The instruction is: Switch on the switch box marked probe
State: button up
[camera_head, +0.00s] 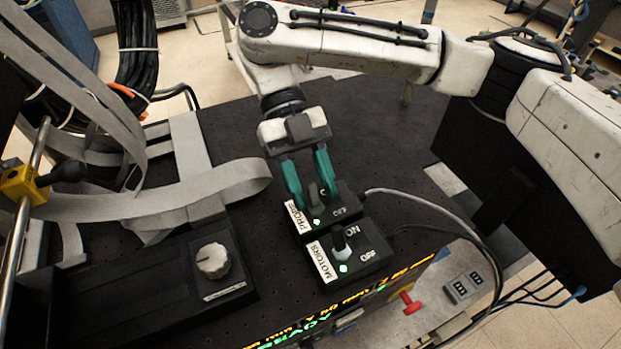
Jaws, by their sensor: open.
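The switch box marked PROBE (350,199) is a small black box on the black perforated table, with a white label on its left side. Its small lever (314,196) stands between my green fingertips; I cannot tell whether they touch it. A green light (317,222) glows on the box. The OFF mark shows, while the ON mark is partly hidden by a finger. My gripper (313,197) is open, pointing down over this box from behind. The similar box marked MOTORS (375,268) sits right in front, with its own lever (339,239) and a lit green light.
Grey ribbon straps (205,190) loop over the table at left. A box with a white knob (213,260) stands at front left. Cables (430,200) run right from the switch boxes. A red emergency knob (408,303) is below the front edge. Bare table (390,130) lies behind right.

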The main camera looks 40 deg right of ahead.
jog(key=shift+w, duration=0.1)
jog(key=v, duration=1)
jog(key=shift+w+r, duration=0.25)
jog(key=shift+s, duration=0.1)
